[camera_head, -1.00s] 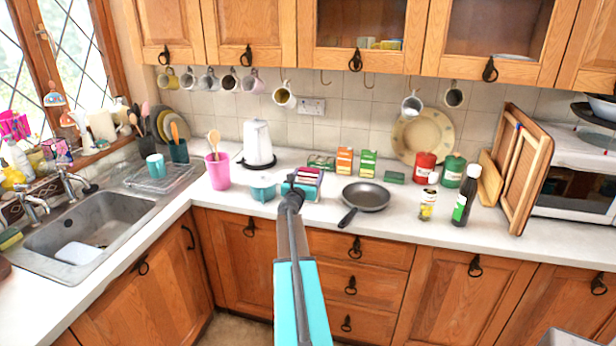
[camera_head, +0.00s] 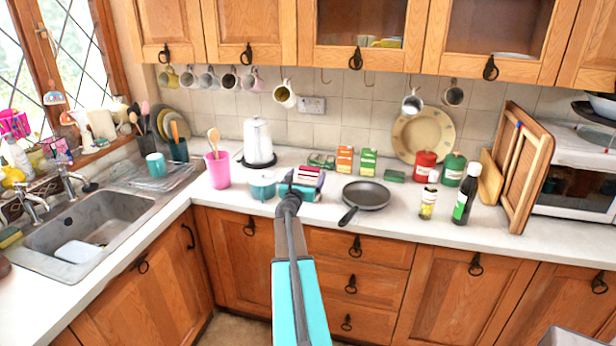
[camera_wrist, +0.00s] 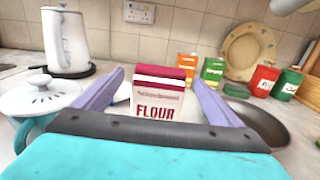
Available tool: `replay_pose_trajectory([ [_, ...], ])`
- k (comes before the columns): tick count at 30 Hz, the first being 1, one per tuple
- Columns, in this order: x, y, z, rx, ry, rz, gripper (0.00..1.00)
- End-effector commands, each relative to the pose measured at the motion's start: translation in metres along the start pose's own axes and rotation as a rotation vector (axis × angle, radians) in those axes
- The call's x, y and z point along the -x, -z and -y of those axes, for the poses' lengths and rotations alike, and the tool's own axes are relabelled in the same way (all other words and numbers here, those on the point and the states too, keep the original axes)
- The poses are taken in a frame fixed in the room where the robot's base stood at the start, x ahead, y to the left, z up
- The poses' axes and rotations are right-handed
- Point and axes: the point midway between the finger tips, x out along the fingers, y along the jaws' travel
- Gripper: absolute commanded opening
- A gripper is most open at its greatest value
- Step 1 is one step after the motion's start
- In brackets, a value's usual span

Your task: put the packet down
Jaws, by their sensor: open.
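The packet (camera_wrist: 158,94) is a white box with a dark red top, lettered FLOUR. In the wrist view it stands upright between my gripper's two purple fingers, with a visible gap on each side. In the head view the packet (camera_head: 308,175) shows just beyond the end of my arm, at the counter's middle. My gripper (camera_wrist: 160,92) is open around the packet and is not pressing on it. In the head view my gripper (camera_head: 300,186) is partly hidden by my wrist. The packet's base is hidden behind the gripper body, so its contact with the counter cannot be seen.
A pale blue lidded pot (camera_head: 262,186) stands close on the left and a frying pan (camera_head: 366,196) close on the right. Behind are a white kettle (camera_head: 258,143), an orange box (camera_head: 344,160) and a green box (camera_head: 368,162). Free counter (camera_head: 400,222) lies right of the pan.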

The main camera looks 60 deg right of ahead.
Motion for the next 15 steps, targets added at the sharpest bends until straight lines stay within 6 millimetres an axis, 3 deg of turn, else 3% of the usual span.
replay_pose_trajectory([
  [15,0.053,0.001,0.001,0.0,0.0,0.0,0.9],
])
